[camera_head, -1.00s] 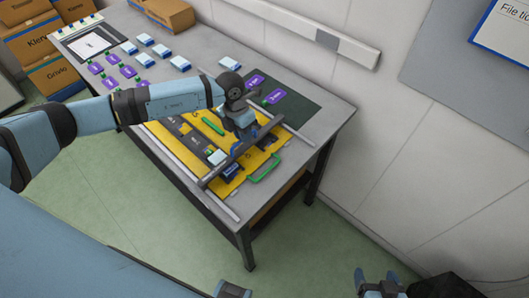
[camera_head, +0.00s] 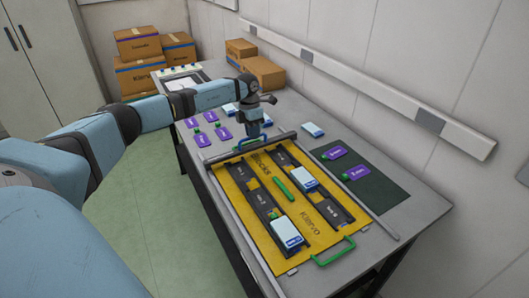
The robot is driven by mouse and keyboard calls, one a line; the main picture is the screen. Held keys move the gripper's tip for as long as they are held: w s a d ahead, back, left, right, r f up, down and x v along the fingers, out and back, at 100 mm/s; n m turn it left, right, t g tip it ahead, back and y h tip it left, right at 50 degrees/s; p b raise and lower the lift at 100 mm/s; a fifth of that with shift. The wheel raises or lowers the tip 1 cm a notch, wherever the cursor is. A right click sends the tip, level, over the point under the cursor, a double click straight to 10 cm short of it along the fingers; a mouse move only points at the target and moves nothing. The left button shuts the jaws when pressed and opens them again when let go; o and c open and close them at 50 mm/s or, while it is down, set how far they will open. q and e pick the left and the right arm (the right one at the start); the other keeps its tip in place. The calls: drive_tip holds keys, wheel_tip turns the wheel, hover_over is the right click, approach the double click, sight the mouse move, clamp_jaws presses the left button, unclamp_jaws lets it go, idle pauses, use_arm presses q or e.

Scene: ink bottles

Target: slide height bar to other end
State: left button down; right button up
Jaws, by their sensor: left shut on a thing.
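The height bar (camera_head: 228,156) is a grey bar lying across the far end of the yellow board (camera_head: 262,225), between two long side rails (camera_head: 240,238). It has a blue handle (camera_head: 268,143) near its middle. My left gripper (camera_head: 256,138) reaches in over the far end and is shut on the bar's handle; its fingertips are partly hidden. Two dark tracks on the board hold white and blue blocks, one in the near track (camera_head: 287,233) and one in the far track (camera_head: 304,179). My right gripper is not in view.
A green handle (camera_head: 334,252) sits at the board's near end and a green strip (camera_head: 284,187) on its middle. Cardboard boxes (camera_head: 262,74) stand behind.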

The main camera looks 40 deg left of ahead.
use_arm(q)
drive_tip(key=w+a+b, duration=0.1)
drive_tip(key=a, duration=0.1)
drive_tip(key=w+a+b, duration=0.1)
drive_tip(key=a, duration=0.2)
drive_tip(key=a+b, duration=0.1)
drive_tip(key=a, duration=0.1)
drive_tip(key=shift+w+a+f, duration=0.1)
drive_tip(key=shift+w+a, duration=0.15)
drive_tip(key=shift+w, duration=0.15)
drive_tip(key=shift+w+a, duration=0.15)
drive_tip(key=shift+a, duration=0.3)
drive_tip(key=shift+r, duration=0.25)
drive_tip(key=c, duration=1.2)
unclamp_jaws()
drive_tip(key=shift+a, duration=0.15)
drive_tip(key=shift+o, duration=0.2)
drive_tip(key=shift+f, duration=0.15)
wheel_tip(320, 180, up, 14)
drive_tip(key=w+a, duration=0.1)
drive_tip(key=a, duration=0.1)
drive_tip(key=shift+a+f, duration=0.2)
drive_tip(key=shift+a, duration=0.05)
